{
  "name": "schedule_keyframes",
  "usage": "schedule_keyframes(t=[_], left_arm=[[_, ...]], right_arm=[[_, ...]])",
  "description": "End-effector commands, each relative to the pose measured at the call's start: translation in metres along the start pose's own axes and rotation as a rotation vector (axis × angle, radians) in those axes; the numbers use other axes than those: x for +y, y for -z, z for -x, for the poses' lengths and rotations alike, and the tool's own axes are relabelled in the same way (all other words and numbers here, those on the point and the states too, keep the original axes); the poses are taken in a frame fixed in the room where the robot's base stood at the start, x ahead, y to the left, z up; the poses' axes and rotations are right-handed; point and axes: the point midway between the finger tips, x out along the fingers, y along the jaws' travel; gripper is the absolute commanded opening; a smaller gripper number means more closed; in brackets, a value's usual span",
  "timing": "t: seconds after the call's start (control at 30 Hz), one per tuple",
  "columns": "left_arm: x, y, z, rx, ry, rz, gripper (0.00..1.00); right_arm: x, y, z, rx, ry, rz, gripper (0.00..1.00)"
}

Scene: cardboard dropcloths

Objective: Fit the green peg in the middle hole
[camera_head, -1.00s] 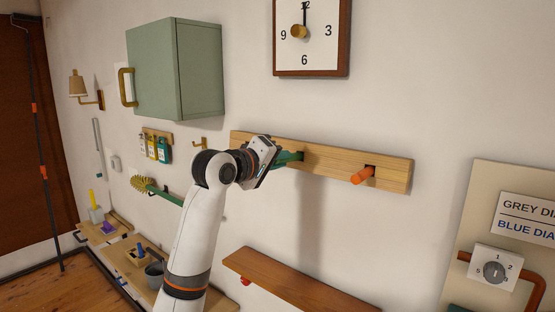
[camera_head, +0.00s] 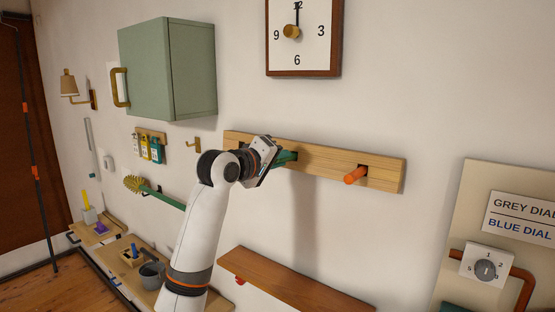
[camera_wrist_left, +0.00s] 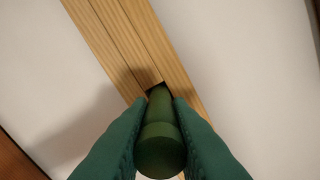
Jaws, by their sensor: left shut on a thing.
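The wooden board (camera_head: 325,162) is on the wall. An orange peg (camera_head: 355,175) sticks out of its right-hand hole. My left gripper (camera_head: 287,157) is at the board's middle stretch, its green fingers pointing at the board. In the left wrist view the fingers are shut on the green peg (camera_wrist_left: 160,145), one on each side. The peg's far end overlaps a dark square hole (camera_wrist_left: 158,89) in the board (camera_wrist_left: 118,42); how deep it sits I cannot tell. In the head view the gripper hides the peg and hole. My right gripper is not in view.
A brown shelf (camera_head: 290,283) juts out below the board. A green cabinet (camera_head: 168,70) hangs at upper left and a clock (camera_head: 302,38) above. A brush (camera_head: 150,190) hangs left of my arm. A dial panel (camera_head: 490,235) stands at right.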

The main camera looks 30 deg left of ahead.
Motion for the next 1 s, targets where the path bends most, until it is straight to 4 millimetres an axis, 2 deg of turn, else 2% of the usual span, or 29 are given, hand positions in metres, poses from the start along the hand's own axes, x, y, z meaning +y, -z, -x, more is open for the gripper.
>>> schedule_keyframes(t=[0.23, 0.27, 0.4, 0.77, 0.87, 1.0], left_arm=[[0.0, 0.0, -0.006, 0.0, 0.0, -0.001, 0.0], [0.0, 0.0, -0.006, 0.0, 0.0, -0.001, 0.23], [0.0, 0.0, -0.006, 0.0, 0.0, -0.001, 0.43], [0.001, 0.001, 0.0, -0.001, 0.002, -0.001, 0.43], [0.002, 0.002, 0.014, -0.001, 0.004, -0.003, 0.43], [0.004, 0.002, 0.043, -0.003, 0.004, -0.004, 0.43]], right_arm=[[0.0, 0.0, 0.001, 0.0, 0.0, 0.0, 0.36], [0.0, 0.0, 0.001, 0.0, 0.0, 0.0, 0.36], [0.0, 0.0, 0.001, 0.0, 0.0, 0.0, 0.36], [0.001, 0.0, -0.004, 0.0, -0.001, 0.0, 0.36], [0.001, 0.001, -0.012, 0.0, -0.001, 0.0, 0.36], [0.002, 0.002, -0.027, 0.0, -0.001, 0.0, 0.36]])
